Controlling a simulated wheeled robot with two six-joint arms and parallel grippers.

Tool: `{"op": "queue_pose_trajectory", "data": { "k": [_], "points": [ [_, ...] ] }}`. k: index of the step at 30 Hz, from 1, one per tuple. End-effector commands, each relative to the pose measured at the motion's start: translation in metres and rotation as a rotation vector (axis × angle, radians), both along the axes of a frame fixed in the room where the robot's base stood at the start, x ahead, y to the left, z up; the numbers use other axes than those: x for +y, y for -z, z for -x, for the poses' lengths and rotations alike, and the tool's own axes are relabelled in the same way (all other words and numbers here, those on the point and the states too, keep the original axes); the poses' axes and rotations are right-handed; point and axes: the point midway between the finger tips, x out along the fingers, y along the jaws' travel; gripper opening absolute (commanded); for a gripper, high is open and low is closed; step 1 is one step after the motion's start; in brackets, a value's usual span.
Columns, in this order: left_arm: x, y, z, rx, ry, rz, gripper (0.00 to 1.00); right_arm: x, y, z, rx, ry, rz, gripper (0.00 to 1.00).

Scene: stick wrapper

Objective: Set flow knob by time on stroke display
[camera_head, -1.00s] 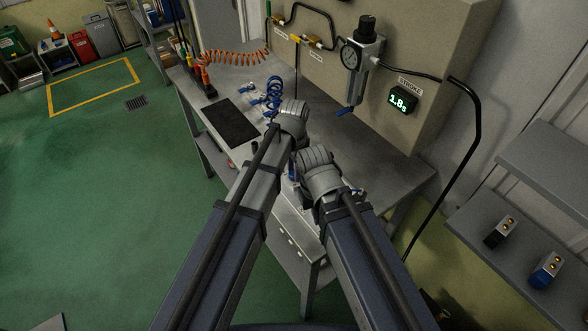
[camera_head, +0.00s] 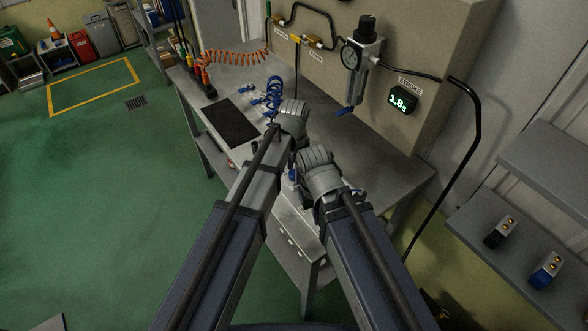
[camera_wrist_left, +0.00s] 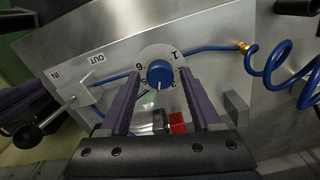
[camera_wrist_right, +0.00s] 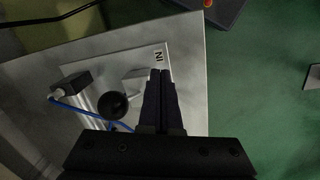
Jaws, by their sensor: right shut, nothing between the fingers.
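The blue flow knob (camera_wrist_left: 160,73) sits on a pale round numbered dial (camera_wrist_left: 150,54) in the left wrist view. My left gripper (camera_wrist_left: 159,80) is open, with a finger on each side of the knob and a visible gap to it. Part of the dial is hidden by the fingers. The stroke display (camera_head: 398,101) on the beige panel reads 1.8 s in green. My right gripper (camera_wrist_right: 160,73) is shut and empty, above the plate beside the IN label (camera_wrist_right: 158,55).
A lever with a black ball (camera_wrist_right: 112,105) is left of my right fingers. Coiled blue hose (camera_wrist_left: 280,68) lies right of the knob; a red part (camera_wrist_left: 177,122) is below it. A pressure regulator (camera_head: 360,58) hangs on the panel. A dark mat (camera_head: 230,121) lies on the bench.

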Motion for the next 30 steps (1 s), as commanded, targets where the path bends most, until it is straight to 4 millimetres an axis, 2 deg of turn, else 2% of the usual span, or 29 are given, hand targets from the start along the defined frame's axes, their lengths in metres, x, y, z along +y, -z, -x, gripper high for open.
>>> {"op": "queue_pose_trajectory", "data": {
  "k": [14, 20, 30],
  "points": [
    [0.000, -0.006, 0.000, 0.000, 0.000, 0.000, 0.72, 0.000, -0.007, 0.000, 0.000, 0.000, 0.000, 0.00],
    [0.000, -0.026, 0.000, 0.000, 0.000, 0.000, 0.72, 0.000, -0.026, 0.000, 0.000, 0.000, 0.000, 0.00],
    [0.000, -0.071, 0.000, 0.000, 0.000, 0.000, 0.72, 0.000, -0.071, 0.000, 0.000, -0.001, 0.000, 0.00]
  ]
}}
